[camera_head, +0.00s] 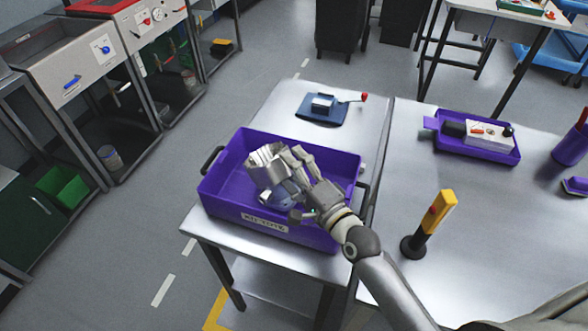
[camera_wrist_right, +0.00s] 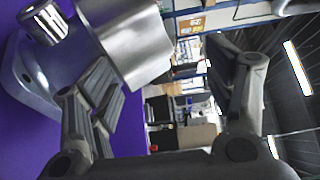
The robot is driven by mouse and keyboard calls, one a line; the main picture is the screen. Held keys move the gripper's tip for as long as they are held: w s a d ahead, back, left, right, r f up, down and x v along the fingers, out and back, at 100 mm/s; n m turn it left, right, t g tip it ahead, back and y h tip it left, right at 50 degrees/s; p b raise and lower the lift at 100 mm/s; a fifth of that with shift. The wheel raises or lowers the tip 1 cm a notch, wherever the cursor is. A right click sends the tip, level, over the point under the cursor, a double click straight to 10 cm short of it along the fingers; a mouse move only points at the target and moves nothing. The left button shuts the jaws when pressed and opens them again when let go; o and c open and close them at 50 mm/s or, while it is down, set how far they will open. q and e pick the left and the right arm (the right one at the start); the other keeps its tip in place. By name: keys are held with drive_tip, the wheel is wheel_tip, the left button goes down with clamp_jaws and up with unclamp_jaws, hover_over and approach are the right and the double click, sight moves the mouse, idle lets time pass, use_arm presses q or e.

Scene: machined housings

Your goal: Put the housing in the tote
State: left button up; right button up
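The housing (camera_head: 266,168) is a silver machined part with a bluish-grey base. It sits tilted inside the purple tote (camera_head: 225,198), which has a white label on its front wall. In the right wrist view the housing (camera_wrist_right: 128,40) fills the upper left, with purple tote surface beside it. My right gripper (camera_head: 298,184) is over the tote, right beside the housing. Its fingers (camera_wrist_right: 175,68) are spread wide with nothing between them. One finger overlaps the housing in the wrist view; I cannot tell whether they touch. My left gripper is not in view.
A blue fixture (camera_head: 322,117) with a red-knobbed lever stands behind the tote. On the right table are a purple tray (camera_head: 466,148) with parts, a yellow-and-black post (camera_head: 432,221) and a purple cylinder (camera_head: 571,147). Grey cabinets (camera_head: 75,75) line the left; floor between is clear.

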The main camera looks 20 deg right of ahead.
drive_tip(key=shift+r+p, duration=0.3)
drive_tip(key=shift+r, duration=0.2)
drive_tip(key=b+v, duration=0.2)
drive_tip(key=v, duration=1)
drive_tip(key=shift+b, duration=0.4)
